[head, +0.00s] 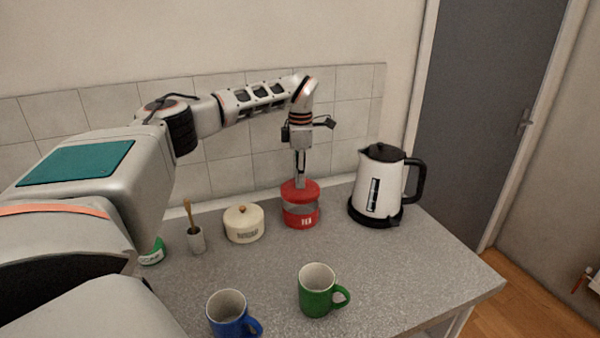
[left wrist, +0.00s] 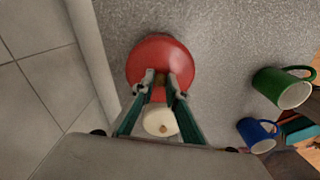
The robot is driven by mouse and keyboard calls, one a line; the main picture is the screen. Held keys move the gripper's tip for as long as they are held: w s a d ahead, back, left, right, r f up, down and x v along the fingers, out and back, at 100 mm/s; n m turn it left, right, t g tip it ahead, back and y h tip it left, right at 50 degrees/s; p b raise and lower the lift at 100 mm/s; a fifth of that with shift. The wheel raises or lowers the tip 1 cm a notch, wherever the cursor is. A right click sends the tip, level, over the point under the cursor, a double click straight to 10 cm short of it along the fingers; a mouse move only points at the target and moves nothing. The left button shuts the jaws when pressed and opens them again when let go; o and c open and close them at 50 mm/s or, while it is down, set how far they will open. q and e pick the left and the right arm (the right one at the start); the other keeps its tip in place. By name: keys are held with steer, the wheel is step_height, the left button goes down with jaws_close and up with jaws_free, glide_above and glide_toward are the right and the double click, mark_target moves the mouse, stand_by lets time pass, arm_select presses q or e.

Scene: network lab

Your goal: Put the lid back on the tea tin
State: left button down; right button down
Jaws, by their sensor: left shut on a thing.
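The red tea tin (head: 302,221) stands upright on the counter, with a pale label on its front. Its red lid (head: 299,189) is right above it, roughly level, and a grey band shows between lid and red body. I cannot tell if the lid touches the tin. My left gripper (head: 300,181) points straight down and is shut on the lid's knob. In the left wrist view the lid (left wrist: 160,58) lies beyond the fingertips (left wrist: 162,84) and hides the tin. My right gripper is not in view.
A cream lidded canister (head: 244,224) stands left of the tin, with a small pot (head: 196,240) further left. A white kettle (head: 381,185) stands to the right. A green mug (head: 316,291) and a blue mug (head: 228,314) are in front. The counter (head: 400,270) is clear at front right.

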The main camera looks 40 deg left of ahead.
mark_target(300, 191)
arm_select(q)
steer(key=shift+f, duration=2.4)
steer(key=shift+w+f, duration=0.1)
steer(key=shift+f, duration=0.05)
stand_by(0.5)
steer(key=c, duration=1.9)
jaws_free()
steer(key=shift+o, duration=0.3)
steer(key=o, duration=0.4)
steer(key=shift+r, duration=3.5)
